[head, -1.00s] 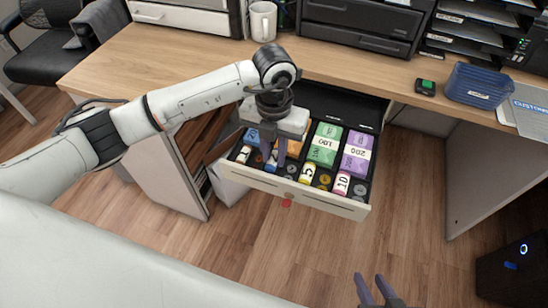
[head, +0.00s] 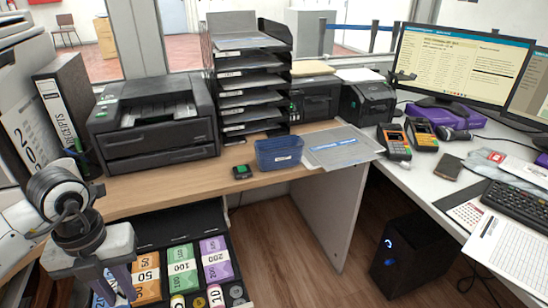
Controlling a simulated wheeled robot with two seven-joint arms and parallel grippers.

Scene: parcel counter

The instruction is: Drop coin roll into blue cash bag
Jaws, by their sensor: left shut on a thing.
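The blue cash bag (head: 279,153) stands open-topped on the wooden counter, with a white label on its front. My left gripper (head: 121,284) is at the lower left, pointing down over the left part of the open cash drawer (head: 170,229). It is shut on a coin roll, which is mostly hidden by the fingers and the picture's bottom edge. Other coin rolls, one yellow (head: 178,301) and one pink (head: 215,295), lie in the drawer's front compartments. My right gripper is not in view.
Orange (head: 147,278), green (head: 182,268) and purple (head: 216,258) note bundles lie in the drawer. A printer (head: 155,125) and tray stack (head: 248,85) stand behind.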

